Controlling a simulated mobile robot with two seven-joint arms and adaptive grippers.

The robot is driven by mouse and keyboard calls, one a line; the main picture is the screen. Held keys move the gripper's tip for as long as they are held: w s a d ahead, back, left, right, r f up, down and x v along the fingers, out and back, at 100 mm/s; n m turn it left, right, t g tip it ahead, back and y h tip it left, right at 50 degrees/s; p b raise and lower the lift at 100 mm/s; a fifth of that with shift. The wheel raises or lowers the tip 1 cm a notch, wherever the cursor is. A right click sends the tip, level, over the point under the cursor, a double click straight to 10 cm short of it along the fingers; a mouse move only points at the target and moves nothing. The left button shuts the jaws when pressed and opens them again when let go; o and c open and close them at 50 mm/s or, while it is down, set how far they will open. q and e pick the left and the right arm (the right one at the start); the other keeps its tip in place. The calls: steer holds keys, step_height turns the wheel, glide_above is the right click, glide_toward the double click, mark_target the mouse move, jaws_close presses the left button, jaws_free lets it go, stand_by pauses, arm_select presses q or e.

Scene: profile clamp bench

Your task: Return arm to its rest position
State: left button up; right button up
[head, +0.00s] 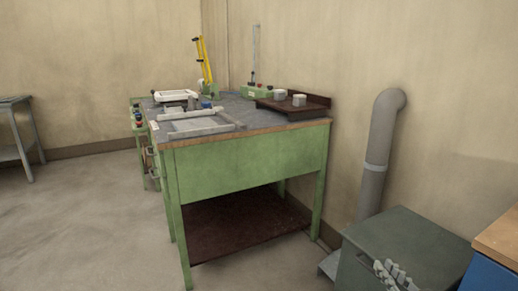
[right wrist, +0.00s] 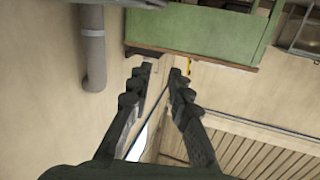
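My right gripper (head: 395,275) shows at the bottom edge of the head view, right of centre, in front of a dark green box. In the right wrist view its two dark fingers (right wrist: 161,72) stand apart with nothing between them, so it is open and empty. The rest of my right arm is outside the head view. My left arm and gripper are not in view. The green workbench (head: 240,166) stands well ahead of the right gripper, clear of it.
On the bench are a grey frame (head: 192,125), a dark stand (head: 292,108) with two light blocks, and a green control box (head: 257,91). A grey pipe (head: 379,150) rises by the wall behind the green box (head: 405,245). Open floor (head: 85,220) lies left.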

steer(key=s+d+f+n+g+h, duration=0.1)
steer(key=s+d+f+g, duration=0.25)
steer(key=f, duration=0.35)
steer(key=s+d+f+g+h, duration=0.2)
steer(key=s+f, duration=0.3)
steer(key=f, duration=0.3)
steer(key=s+d+f+n+g+h, duration=0.1)
steer(key=s+d+f+g, duration=0.25)
steer(key=f, duration=0.35)
steer(key=s+d+f+n+g+h, duration=0.1)
steer(key=s+d+f+g, duration=0.15)
steer(key=s, duration=0.35)
steer(key=s+d+f+g+h, duration=0.1)
steer(key=s+d+f+h, duration=0.1)
steer(key=s+d+f, duration=0.35)
steer(key=s+d+f+n+g+h, duration=0.1)
steer(key=s+d+g, duration=0.1)
steer(key=s, duration=0.6)
steer(key=s+a+f+m+y, duration=0.1)
steer(key=a+f, duration=0.2)
steer(key=a, duration=0.8)
steer(key=s+a+f+m+y, duration=0.1)
steer(key=a+f, duration=0.3)
steer(key=a, duration=0.8)
steer(key=shift+s+f+m+g+y, duration=0.25)
steer(key=shift+s+m+g+y, duration=0.15)
steer(key=shift+s+y, duration=0.3)
steer(key=shift+w, duration=0.1)
